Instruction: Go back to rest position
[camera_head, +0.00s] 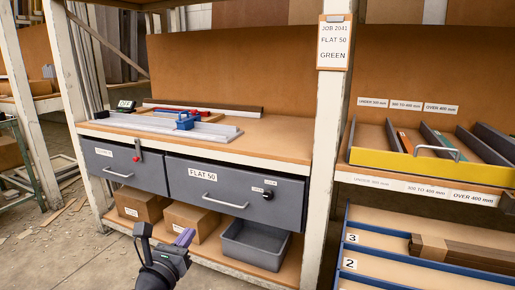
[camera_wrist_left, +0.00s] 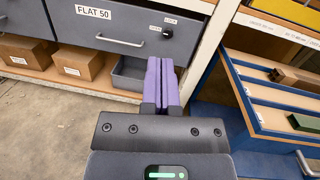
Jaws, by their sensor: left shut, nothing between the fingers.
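My left gripper (camera_head: 185,237) is low in front of the workbench in the head view, above the concrete floor. Its purple fingers (camera_wrist_left: 161,80) are together in the left wrist view, with nothing between them. It is apart from the grey FLAT 50 drawer (camera_head: 232,190), which looks closed and has a bar handle and a dark lock knob (camera_head: 268,195). My right gripper is in neither view.
Two cardboard boxes (camera_head: 190,221) and an open grey bin (camera_head: 255,245) sit on the bench's lower shelf. A metal rail with a blue clamp (camera_head: 186,121) lies on the benchtop. A white post (camera_head: 326,130) and blue-edged racks (camera_head: 370,245) stand at right. Floor at left is mostly free.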

